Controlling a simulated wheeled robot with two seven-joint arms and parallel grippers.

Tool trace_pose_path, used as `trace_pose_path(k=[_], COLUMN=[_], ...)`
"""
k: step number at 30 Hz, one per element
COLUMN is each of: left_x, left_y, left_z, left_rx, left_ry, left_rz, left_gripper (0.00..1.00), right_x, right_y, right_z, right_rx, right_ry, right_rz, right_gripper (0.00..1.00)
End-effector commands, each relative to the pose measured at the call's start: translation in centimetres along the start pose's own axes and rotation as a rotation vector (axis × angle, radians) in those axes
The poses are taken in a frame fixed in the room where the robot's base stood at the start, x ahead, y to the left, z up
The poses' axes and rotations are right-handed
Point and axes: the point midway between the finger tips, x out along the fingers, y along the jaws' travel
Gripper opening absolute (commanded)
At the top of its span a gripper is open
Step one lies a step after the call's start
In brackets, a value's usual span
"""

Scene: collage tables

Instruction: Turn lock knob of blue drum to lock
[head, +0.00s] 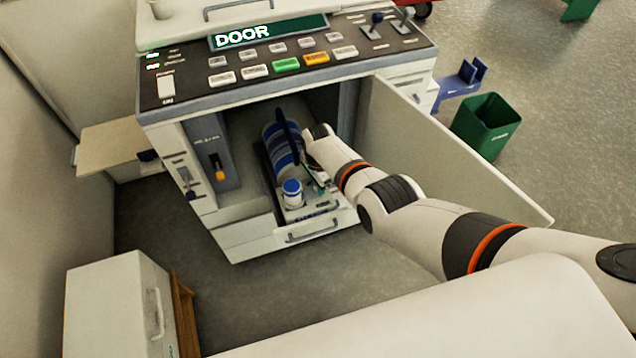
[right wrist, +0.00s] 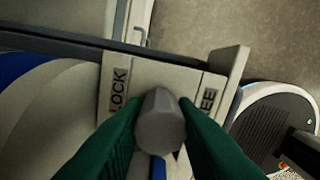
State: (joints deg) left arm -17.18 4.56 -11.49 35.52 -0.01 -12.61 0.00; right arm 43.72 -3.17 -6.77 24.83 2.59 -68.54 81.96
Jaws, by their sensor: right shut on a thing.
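The blue drum (head: 277,151) has light stripes and lies in the open lower bay of the white machine. Its curved blue and pale side fills the left of the right wrist view (right wrist: 45,115). The grey lock knob (right wrist: 160,120) sits on a pale plate between a LOCK label on the left and a partly covered label ending in EE on the right. My right gripper (head: 319,184) reaches into the bay beside the drum. Its green fingers are shut on the knob, one on each side. My left gripper is out of view.
The bay door (head: 440,155) stands open to the right, beside my right arm. The control panel (head: 290,62) overhangs the bay and reads DOOR. A green bin (head: 484,125) stands right.

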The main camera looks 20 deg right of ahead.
Motion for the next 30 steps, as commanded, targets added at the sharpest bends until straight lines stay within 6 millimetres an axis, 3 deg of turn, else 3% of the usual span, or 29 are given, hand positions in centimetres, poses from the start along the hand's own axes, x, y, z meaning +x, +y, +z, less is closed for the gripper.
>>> trace_pose_path(k=[21, 22, 24, 26, 30], left_x=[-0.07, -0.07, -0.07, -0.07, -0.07], left_y=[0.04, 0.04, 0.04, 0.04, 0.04], left_z=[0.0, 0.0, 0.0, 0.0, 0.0], left_rx=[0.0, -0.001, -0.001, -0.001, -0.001], left_ry=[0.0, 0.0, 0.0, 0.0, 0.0], left_rz=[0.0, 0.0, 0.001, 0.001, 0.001], left_gripper=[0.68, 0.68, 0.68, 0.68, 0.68], right_x=[-0.08, -0.08, -0.07, -0.07, -0.04], right_y=[0.1, 0.1, 0.09, 0.08, 0.06], right_z=[-0.04, -0.04, -0.04, -0.03, -0.02], right_rx=[0.07, 0.07, 0.07, 0.069, 0.069], right_ry=[0.0, 0.0, 0.0, 0.0, 0.0], right_rz=[0.002, 0.002, 0.002, 0.002, 0.001], right_gripper=[0.02, 0.28, 0.4, 0.47, 0.47])
